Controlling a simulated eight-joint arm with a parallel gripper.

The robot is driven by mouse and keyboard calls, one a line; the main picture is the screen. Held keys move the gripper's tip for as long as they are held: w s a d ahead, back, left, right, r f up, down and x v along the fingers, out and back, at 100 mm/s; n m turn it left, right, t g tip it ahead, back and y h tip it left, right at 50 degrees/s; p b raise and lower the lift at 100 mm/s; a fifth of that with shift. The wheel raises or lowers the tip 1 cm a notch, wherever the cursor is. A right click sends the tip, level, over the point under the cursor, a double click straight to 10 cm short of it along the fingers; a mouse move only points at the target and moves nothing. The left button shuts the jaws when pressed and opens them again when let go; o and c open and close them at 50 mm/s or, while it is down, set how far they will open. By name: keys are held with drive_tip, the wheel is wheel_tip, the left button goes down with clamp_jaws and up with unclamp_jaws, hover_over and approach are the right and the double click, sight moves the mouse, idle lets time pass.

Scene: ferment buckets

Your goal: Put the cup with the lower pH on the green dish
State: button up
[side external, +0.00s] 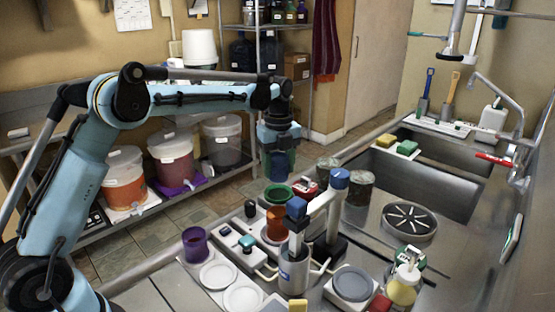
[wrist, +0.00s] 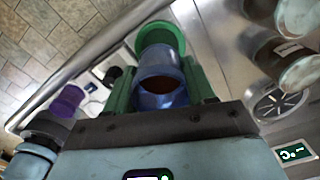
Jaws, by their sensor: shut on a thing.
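My gripper (side external: 280,158) is shut on a blue cup (wrist: 160,84); its green fingers stand on both sides of the cup in the wrist view. The cup looks upright, with dark reddish liquid inside. The green dish (side external: 279,193) is just below the held cup in the side view. In the wrist view the green dish (wrist: 163,36) shows beyond the cup and is partly covered by it. I cannot tell the exact gap between cup and dish. A purple cup (side external: 195,245) stands on the counter at the front left. No pH reading is legible.
An orange cup (side external: 273,228) stands near the dish, among white meter units (side external: 232,240) and a grey stand with blue caps (side external: 297,240). Dark jars (side external: 358,188) stand right of the dish. The sink (side external: 430,180) lies behind. Lidded buckets (side external: 170,158) line the left shelf.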

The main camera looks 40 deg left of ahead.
sight(279, 181)
drive_tip(key=shift+f, duration=2.4)
drive_tip(key=shift+f, duration=0.15)
drive_tip(key=o, duration=1.1)
drive_tip(key=shift+c, duration=0.2)
wheel_tip(279, 181, up, 12)
drive_tip(key=s+d+r+n+t, duration=0.2)
drive_tip(key=s+r+n, duration=0.1)
drive_tip(key=s+n, duration=0.25)
drive_tip(key=s+d+f+n+t, duration=0.2)
drive_tip(key=s+f+n, duration=0.1)
drive_tip(key=s+n, duration=0.5)
drive_tip(key=s+d+f+n+t, duration=0.1)
drive_tip(key=s+f+n+t, duration=0.2)
drive_tip(key=s+n, duration=0.6)
drive_tip(key=shift+d+f, duration=0.4)
drive_tip(key=shift+f, duration=0.15)
